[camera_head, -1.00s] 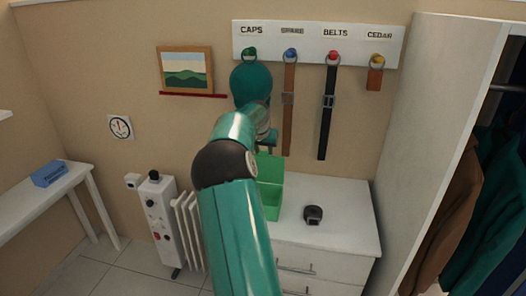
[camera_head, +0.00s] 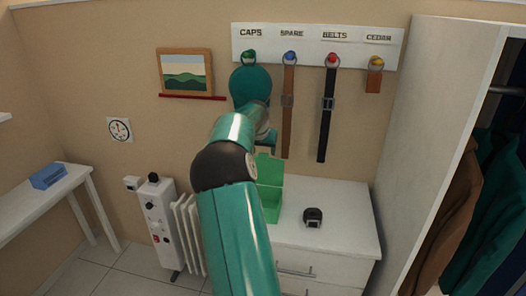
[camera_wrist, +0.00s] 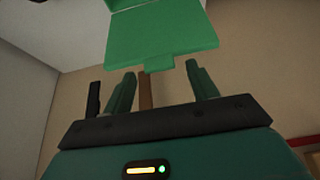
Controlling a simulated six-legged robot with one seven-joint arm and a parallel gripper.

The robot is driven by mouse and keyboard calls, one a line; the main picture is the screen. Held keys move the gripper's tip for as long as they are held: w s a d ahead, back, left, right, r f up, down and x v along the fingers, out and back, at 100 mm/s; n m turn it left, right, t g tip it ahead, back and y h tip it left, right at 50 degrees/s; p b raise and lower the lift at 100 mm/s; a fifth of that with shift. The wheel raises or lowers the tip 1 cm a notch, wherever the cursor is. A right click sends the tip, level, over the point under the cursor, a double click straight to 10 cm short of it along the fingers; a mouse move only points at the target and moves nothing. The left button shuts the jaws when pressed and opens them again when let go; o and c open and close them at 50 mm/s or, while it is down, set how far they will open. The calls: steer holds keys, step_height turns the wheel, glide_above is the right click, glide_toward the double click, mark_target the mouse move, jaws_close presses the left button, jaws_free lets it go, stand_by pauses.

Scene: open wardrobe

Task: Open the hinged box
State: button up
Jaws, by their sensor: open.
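The hinged box is green and stands on the white dresser, partly hidden behind my arm; its body (camera_head: 271,205) shows in the head view. Its lid (camera_head: 269,171) stands raised at the back of the box. In the wrist view the lid (camera_wrist: 163,38) is a broad green panel with a small tab at its edge, and a strip of green shows beyond it. My gripper (camera_wrist: 160,70) is open, with its two teal fingers apart on either side of the tab. I cannot tell whether they touch it. In the head view my gripper (camera_head: 268,143) is above the lid.
A dark small object (camera_head: 313,217) lies on the dresser (camera_head: 340,205) right of the box. Belts hang from a labelled rack (camera_head: 315,45) behind. A white heater (camera_head: 160,220) stands left, and the open wardrobe (camera_head: 440,130) is at the right.

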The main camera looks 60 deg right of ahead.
steer(key=v, duration=1.3)
steer(key=s+a+r+n+t+y, duration=0.15)
steer(key=a+n+t+y, duration=0.35)
steer(key=a, duration=2.6)
steer(key=s+a+f+n, duration=0.3)
steer(key=s+a, duration=0.4)
steer(key=a, duration=0.4)
steer(key=s+a+f+n+g, duration=0.1)
steer(key=s+a+f+n, duration=0.3)
steer(key=s+a, duration=0.3)
steer(key=a+n, duration=0.1)
steer(key=a, duration=0.3)
steer(key=shift+s+a+f+g, duration=0.2)
steer(key=shift+s+a+g, duration=0.1)
steer(key=shift+s+a, duration=0.05)
